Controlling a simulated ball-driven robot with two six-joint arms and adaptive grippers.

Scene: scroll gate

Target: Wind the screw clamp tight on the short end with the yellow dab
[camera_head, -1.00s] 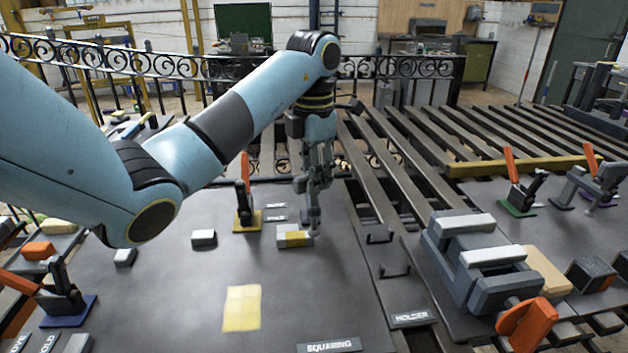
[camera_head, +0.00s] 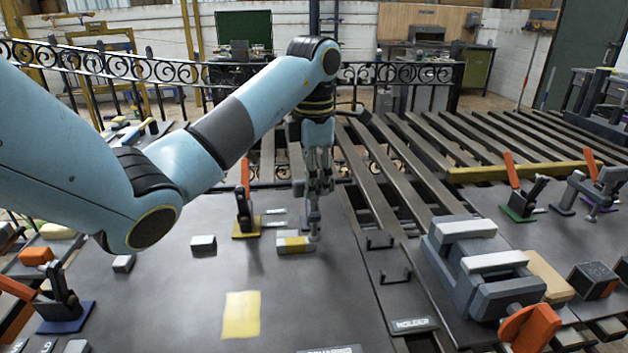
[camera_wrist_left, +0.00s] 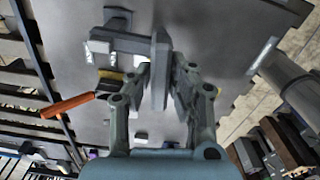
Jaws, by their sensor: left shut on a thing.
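A grey block with a yellow dab (camera_head: 296,243) lies on the dark bench plate (camera_head: 200,290) in the middle of the head view. My left gripper (camera_head: 316,205) points down just behind its right end. In the left wrist view my left gripper (camera_wrist_left: 163,82) is shut on a grey upright part (camera_wrist_left: 160,48), which seems to be the screw clamp. The clamp's lower end is beside or on the block's right end; I cannot tell whether they touch. Its screw is too small to make out. My right gripper is not in view.
A toggle clamp with orange handle and yellow base (camera_head: 246,212) stands just left of the block. A yellow square (camera_head: 241,315) lies in front on clear plate. Large grey clamping blocks (camera_head: 482,262) and an orange handle (camera_head: 530,326) stand right. Slatted rails (camera_head: 445,150) lie behind.

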